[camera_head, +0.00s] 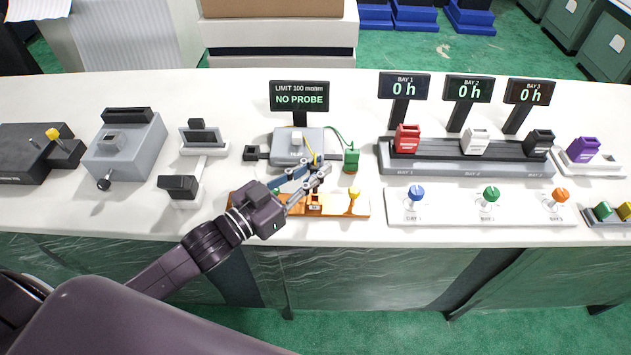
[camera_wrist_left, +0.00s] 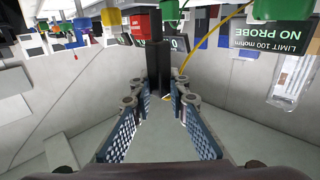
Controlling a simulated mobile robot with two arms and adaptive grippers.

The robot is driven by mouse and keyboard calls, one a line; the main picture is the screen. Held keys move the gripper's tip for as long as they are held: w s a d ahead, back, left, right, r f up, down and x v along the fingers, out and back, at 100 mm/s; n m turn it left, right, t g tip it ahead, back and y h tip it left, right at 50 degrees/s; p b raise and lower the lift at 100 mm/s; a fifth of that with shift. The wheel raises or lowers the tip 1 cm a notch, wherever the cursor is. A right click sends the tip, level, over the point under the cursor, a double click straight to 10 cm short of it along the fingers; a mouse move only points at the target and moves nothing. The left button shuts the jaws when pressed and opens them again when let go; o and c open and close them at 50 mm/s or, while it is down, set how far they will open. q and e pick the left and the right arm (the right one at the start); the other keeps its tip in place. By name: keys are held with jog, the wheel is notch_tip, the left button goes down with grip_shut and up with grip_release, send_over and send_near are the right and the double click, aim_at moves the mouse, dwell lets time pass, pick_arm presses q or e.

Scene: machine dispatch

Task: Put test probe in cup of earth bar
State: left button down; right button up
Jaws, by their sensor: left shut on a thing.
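My left gripper (camera_head: 318,175) is shut on the test probe, a dark upright rod (camera_wrist_left: 156,62) with a yellow lead, seen between the fingers in the left wrist view. In the head view the fingers mostly hide the probe. They are above the orange-brown earth bar (camera_head: 336,208) on the bench. A small orange block with a pale label (camera_head: 315,202), apparently the cup, stands on the bar below the fingers. Whether the probe touches it cannot be told. A yellow-topped post (camera_head: 354,192) stands at the bar's right. My right gripper is not in view.
A grey meter (camera_head: 311,143) stands behind the bar; its display (camera_head: 299,97) reads NO PROBE. A green block (camera_head: 351,157) on a green lead stands beside it. The bay rack (camera_head: 470,170) and a white knob panel (camera_head: 450,216) are right. Grey devices (camera_head: 128,150) stand left.

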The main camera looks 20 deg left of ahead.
pick_arm(q)
jog(key=shift+f, duration=0.35)
notch_tip(320, 180, down, 4)
jog(key=shift+r, duration=0.2)
jog(key=shift+f, duration=0.15)
jog(key=c, duration=1.8)
grip_release()
jog(key=shift+c, duration=0.2)
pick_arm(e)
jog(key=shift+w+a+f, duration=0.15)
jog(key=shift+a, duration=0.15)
pick_arm(q)
jog(key=shift+s+a, duration=0.1)
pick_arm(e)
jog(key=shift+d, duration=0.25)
